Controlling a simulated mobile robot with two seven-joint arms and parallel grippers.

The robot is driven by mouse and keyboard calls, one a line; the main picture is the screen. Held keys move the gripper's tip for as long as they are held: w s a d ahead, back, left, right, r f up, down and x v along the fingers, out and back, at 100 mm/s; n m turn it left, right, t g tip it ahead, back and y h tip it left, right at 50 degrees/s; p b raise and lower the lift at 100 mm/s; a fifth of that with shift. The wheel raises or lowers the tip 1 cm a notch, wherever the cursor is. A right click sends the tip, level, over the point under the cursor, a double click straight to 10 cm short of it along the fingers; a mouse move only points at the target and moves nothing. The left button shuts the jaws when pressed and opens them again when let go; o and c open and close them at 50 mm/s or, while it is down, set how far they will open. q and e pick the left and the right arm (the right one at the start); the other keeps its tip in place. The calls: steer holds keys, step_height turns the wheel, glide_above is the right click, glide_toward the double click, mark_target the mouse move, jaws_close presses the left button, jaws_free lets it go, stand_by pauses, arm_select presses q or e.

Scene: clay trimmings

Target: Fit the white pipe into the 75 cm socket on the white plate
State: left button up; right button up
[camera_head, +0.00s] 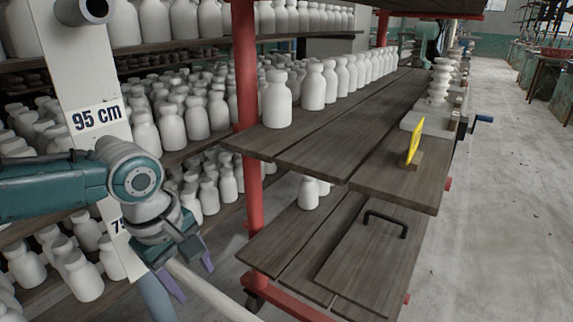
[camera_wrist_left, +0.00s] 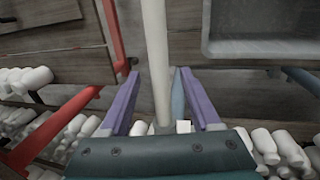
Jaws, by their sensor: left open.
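The white plate (camera_head: 90,80) stands upright at the left of the head view. It bears a "95 cm" label and, lower, a partly covered label starting with "7". A grey socket (camera_head: 97,9) juts from its top; my left arm covers the plate around the lower label, and I cannot make out the 75 cm socket. My left gripper (camera_head: 190,283) is open in front of the plate. The white pipe (camera_head: 222,301) runs between its purple fingers, apart from both in the left wrist view (camera_wrist_left: 156,60). The pipe's near end meets something grey by the palm; whether it is seated is unclear.
A blue-grey rod (camera_head: 156,299) slopes down beside the gripper. Shelves of white bottles stand behind, with a red post (camera_head: 246,100) right of the plate. Wooden boards (camera_head: 345,150) carry bottles and a yellow piece (camera_head: 414,142).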

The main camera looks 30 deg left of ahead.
arm_select(q)
step_height(320, 180, up, 10)
steer(key=s+p, duration=0.2)
steer(key=p, duration=0.2)
steer(key=shift+a+f, duration=0.15)
steer(key=shift+f, duration=0.1)
